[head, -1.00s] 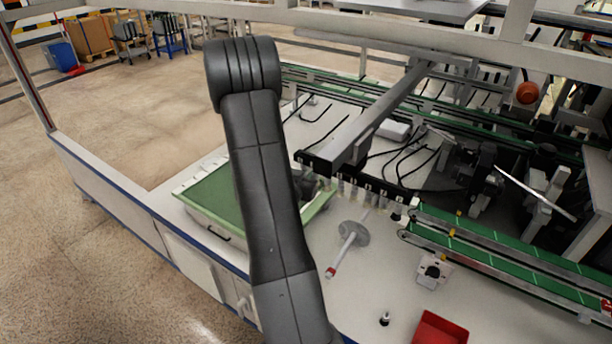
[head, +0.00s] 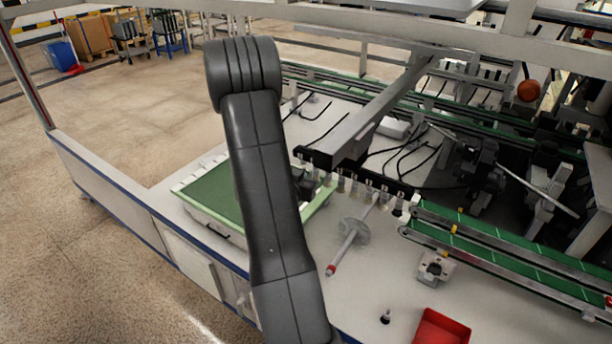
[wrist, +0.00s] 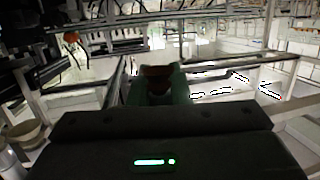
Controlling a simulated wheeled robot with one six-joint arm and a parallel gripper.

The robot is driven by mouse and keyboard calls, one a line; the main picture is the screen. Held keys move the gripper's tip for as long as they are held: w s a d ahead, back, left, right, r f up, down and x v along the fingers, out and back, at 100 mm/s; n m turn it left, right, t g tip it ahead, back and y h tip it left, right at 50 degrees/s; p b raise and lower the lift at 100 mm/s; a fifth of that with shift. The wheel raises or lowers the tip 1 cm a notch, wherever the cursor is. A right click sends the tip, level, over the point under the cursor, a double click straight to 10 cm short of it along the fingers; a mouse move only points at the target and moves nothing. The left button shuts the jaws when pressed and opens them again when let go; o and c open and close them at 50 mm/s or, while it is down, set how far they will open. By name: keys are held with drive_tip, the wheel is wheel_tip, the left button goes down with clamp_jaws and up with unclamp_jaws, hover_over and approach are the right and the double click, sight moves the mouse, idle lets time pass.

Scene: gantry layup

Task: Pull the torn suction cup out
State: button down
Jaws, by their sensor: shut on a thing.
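The gantry's end bar (head: 335,158) carries a row of pale, translucent suction cups (head: 362,190) hanging along its lower edge. My gripper (wrist: 158,74) shows in the wrist view, its green fingers shut on a small reddish-brown cup, which I take for the torn suction cup (wrist: 156,72). In the head view, a dark part of my gripper shows at the left end of the bar, mostly hidden behind my arm. I cannot tell whether the held cup still touches its fitting, and its tear is not visible.
A green-topped tray (head: 212,197) lies left of the bar. A grey disc with a red-tipped rod (head: 350,232), a small fixture (head: 435,266), a small dark cup-like part (head: 385,317) and a red bin (head: 440,328) are on the table. Green conveyors (head: 500,260) run at right.

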drive_tip(key=shift+f, duration=0.1)
drive_tip(key=shift+f+b, duration=1.7)
drive_tip(key=shift+b, duration=0.2)
